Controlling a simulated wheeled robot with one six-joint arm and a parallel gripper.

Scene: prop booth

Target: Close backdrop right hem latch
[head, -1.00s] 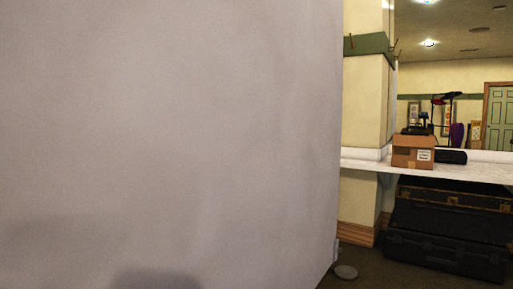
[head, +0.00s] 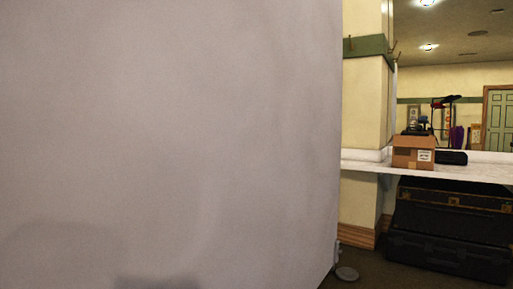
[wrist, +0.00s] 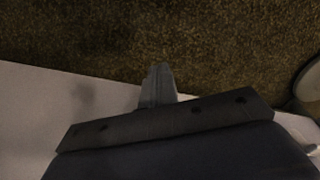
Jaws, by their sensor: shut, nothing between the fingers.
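The pale backdrop (head: 170,140) fills most of the head view, and its right edge runs down to the floor. A small grey fitting (head: 337,251) sits at its lower right corner; it may be the hem latch, but it is too small to tell whether it is open or shut. My gripper (wrist: 158,84) shows in the wrist view with its fingers together and empty, pointing over the dark carpet. The pale backdrop (wrist: 40,105) lies to its left in that view. No latch can be made out clearly there. The gripper is hidden from the head view.
A white counter (head: 470,172) carries a cardboard box (head: 413,153). Black cases (head: 450,255) stand below it. Carpet is open between the backdrop and the cases.

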